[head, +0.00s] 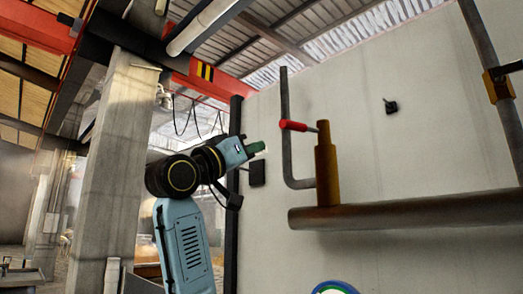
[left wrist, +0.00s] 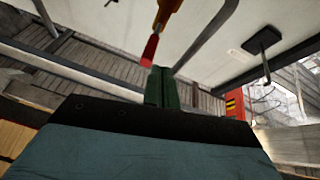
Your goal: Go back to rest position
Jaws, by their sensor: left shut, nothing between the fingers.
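My left arm rises in the lower middle of the head view. Its left gripper (head: 256,148) has green fingers that point right, toward the wall. In the left wrist view the green fingers (left wrist: 161,87) are together, with nothing between them. To the right of the gripper in the head view is a valve with a red handle (head: 293,125) and an orange-brown body (head: 326,165). The red handle also shows just beyond the fingertips in the left wrist view (left wrist: 150,50). The gripper is apart from the handle in the head view. My right gripper is not in view.
A thick rusty pipe (head: 420,210) runs along the pale wall (head: 370,140) below the valve. A thin grey pipe (head: 286,110) rises left of the valve. A dark box (head: 257,173) is on the wall near the gripper. A concrete column (head: 115,165) stands at left.

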